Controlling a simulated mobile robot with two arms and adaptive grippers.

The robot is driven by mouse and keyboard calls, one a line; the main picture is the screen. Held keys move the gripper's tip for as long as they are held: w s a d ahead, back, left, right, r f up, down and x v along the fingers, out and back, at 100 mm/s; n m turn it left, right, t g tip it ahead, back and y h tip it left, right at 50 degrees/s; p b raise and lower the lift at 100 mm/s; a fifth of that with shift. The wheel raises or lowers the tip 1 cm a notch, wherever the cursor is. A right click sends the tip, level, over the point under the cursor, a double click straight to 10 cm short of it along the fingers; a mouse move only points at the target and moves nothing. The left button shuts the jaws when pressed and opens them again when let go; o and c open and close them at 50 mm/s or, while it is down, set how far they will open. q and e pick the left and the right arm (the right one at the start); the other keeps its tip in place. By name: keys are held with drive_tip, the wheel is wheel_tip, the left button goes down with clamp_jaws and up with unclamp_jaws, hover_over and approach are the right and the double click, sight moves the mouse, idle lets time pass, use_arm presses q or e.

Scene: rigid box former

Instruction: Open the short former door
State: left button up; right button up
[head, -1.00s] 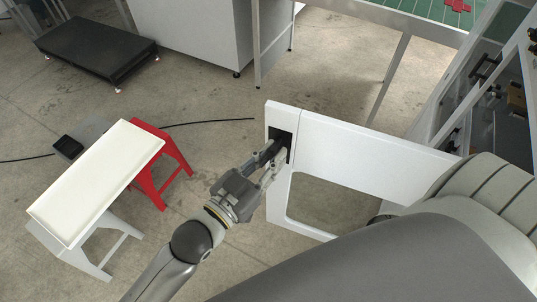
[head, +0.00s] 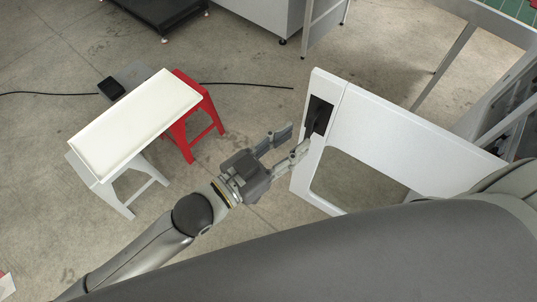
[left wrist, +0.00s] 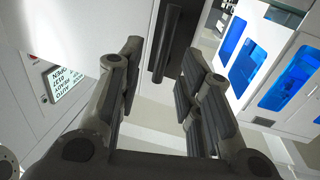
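The white former door (head: 415,132) with a see-through window stands swung out into the room, its right part hidden behind my body. Its black handle (head: 319,114) sits in a dark recess near the door's left edge. My left gripper (head: 293,141) is open just left of the handle, one finger close to the door's edge. In the left wrist view, the handle (left wrist: 166,45) is a dark bar ahead of the spread fingers (left wrist: 163,62), with nothing held between them. Whether a finger touches the door is unclear. My right gripper is not in view.
A dark low platform (head: 165,15) lies at the back. A black cable (head: 245,85) runs over the floor. Bare floor (head: 245,110) lies between stool and door.

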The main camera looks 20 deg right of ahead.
use_arm(q)
drive_tip(key=v, duration=0.6)
drive_tip(key=shift+s+a, duration=0.2)
